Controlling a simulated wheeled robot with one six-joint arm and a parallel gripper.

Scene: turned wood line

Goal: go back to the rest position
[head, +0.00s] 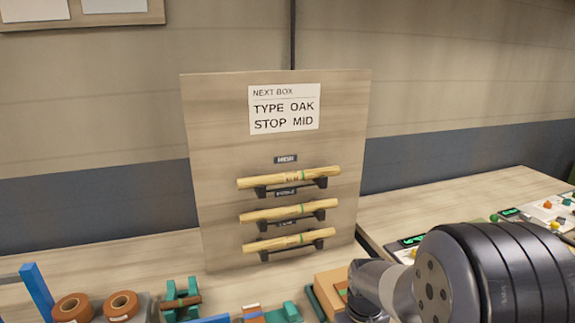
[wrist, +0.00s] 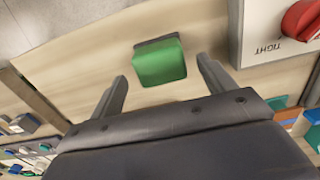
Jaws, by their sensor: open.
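My gripper (wrist: 162,68) shows in the wrist view with its two fingers spread wide apart. A green block or button (wrist: 160,62) with a dark edge appears between and beyond the fingertips, on a pale wood surface. Clear gaps show on both sides of it, and I cannot tell how far beyond the fingers it is. In the head view my arm fills the lower right, and my gripper itself does not show there.
A board (head: 225,150) with a card (head: 284,109) reading TYPE OAK, STOP MID holds three wood rods, the top one (head: 290,178) included. Rolls of tape (head: 121,305) lie lower left. A red knob (wrist: 300,20) on a pale panel marked TIGHT is near the wrist view's upper right.

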